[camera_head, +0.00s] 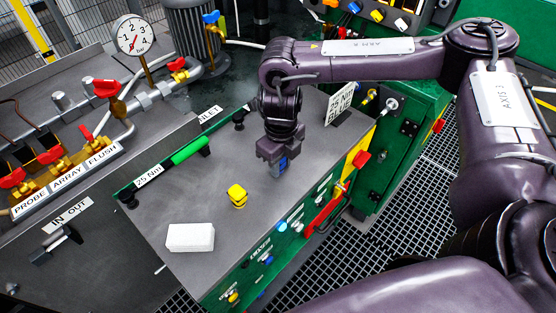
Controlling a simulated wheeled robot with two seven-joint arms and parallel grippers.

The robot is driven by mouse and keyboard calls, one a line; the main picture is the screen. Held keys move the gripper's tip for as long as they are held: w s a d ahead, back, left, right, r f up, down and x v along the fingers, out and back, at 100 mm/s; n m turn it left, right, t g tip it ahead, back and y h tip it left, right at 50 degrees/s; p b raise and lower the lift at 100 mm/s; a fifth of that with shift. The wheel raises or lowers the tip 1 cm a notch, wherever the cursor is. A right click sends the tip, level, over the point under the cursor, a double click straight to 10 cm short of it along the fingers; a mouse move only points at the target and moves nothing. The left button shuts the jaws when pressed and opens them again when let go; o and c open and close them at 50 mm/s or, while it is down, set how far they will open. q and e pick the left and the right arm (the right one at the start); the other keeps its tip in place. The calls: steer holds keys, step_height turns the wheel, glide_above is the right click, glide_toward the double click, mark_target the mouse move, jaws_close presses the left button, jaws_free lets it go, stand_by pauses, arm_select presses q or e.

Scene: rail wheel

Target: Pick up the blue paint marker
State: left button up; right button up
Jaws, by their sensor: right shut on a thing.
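My right gripper (274,170) reaches in from the right and points down over the grey bench top (215,205). It is shut on the blue paint marker (282,165), of which only a small blue patch shows at the fingers. The rest of the marker is hidden by the gripper. I cannot tell whether the marker touches the bench top. My left gripper is not in view.
A QR-code plate (339,104) stands at the back right. Red-handled valves (107,88) and a gauge (134,36) are at left.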

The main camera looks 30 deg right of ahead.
steer(key=shift+r, duration=0.1)
steer(key=shift+w+r, duration=0.1)
steer(key=shift+r, duration=0.4)
step_height(320, 180, up, 19)
steer(key=p, duration=0.4)
steer(key=shift+f, duration=0.1)
steer(key=shift+o, duration=1.2)
steer(key=shift+c, duration=0.6)
